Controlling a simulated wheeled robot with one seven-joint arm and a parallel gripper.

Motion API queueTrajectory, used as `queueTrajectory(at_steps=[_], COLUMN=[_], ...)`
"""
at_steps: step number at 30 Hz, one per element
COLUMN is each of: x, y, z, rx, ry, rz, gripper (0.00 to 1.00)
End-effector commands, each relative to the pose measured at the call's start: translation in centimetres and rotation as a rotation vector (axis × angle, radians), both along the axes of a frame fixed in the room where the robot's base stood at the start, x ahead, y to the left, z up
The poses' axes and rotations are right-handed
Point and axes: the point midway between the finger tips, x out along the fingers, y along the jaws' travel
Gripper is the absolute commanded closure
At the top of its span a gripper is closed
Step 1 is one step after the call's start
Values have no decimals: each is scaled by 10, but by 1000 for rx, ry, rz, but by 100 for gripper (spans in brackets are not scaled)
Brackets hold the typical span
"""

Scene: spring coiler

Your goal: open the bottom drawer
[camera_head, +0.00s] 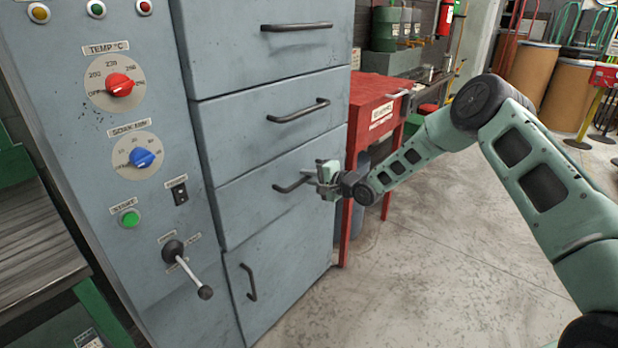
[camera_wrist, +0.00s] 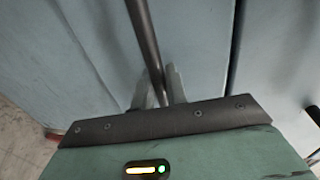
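The grey cabinet has a stack of drawers. The lowest of them, the bottom drawer (camera_head: 265,210), has a dark horizontal bar handle (camera_head: 290,186), and its front looks flush with the others. My gripper (camera_head: 326,178) is at the right end of this handle. In the wrist view the handle bar (camera_wrist: 146,35) runs down between the two fingers of my gripper (camera_wrist: 162,88). The fingers sit close on both sides of the bar and look shut on it. The finger tips are partly hidden behind the bar and the gripper's front plate.
Below the drawer is a door with a vertical handle (camera_head: 249,282). Two drawers with handles are above. A control panel with a lever (camera_head: 188,268) stands left. A red cabinet (camera_head: 376,115) stands close behind on the right. The concrete floor (camera_head: 420,270) in front is clear.

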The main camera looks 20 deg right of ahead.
Motion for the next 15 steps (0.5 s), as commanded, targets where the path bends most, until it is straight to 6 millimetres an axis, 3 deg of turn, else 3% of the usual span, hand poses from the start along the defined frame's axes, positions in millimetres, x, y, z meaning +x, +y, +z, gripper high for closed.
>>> queueTrajectory(at_steps=[8,15], x=[-20,-74], y=[-16,-56], z=[1,3], rx=[0,0], ry=[5,8], rz=[-3,-6], gripper=[100,100])
